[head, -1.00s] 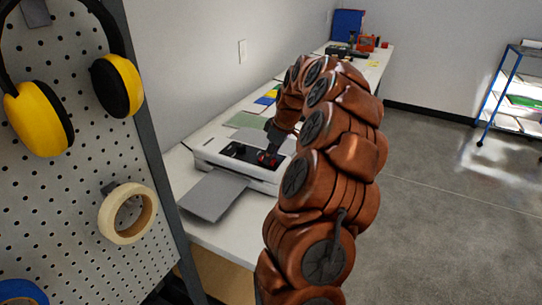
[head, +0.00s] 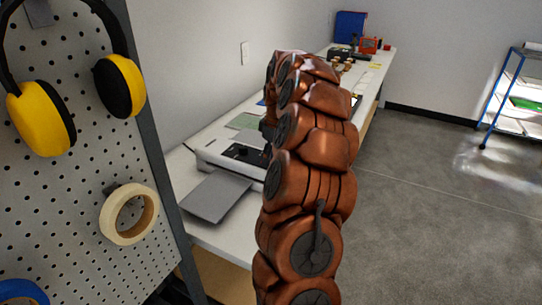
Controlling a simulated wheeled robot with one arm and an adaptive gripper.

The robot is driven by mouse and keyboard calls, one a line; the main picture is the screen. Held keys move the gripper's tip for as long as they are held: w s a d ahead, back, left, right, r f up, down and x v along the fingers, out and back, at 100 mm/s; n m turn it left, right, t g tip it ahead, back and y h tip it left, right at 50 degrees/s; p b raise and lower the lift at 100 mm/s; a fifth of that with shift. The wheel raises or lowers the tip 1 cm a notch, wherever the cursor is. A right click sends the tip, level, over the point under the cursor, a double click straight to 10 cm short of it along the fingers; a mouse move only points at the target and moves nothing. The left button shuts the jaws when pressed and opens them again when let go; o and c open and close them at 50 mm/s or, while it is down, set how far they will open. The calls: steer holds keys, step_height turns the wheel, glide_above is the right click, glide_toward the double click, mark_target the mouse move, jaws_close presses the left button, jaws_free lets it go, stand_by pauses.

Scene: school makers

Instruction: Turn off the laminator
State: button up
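The laminator (head: 230,158) is a white machine with a black control panel (head: 247,153) on top, standing on the long white workbench. A grey tray or sheet (head: 209,195) extends from its front. My copper-coloured arm hides the laminator's right end. Only a small dark part of my gripper (head: 267,130) shows at the arm's left edge, above and behind the panel. Its fingertips are hidden, so I cannot tell whether it is open or shut. I cannot make out the switch's position.
A pegboard (head: 80,200) with yellow ear muffs (head: 120,86) and a tape roll (head: 128,214) stands close on the left. The workbench (head: 222,236) runs along the wall, with tools and a blue panel (head: 350,27) at its far end. Open floor and a blue-framed cart (head: 512,95) are right.

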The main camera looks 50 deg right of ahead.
step_height(320, 180, up, 12)
steer(key=s, duration=0.1)
steer(key=shift+s+d, duration=0.25)
steer(key=shift+s, duration=0.05)
stand_by(0.5)
steer(key=shift+a, duration=0.1)
stand_by(0.5)
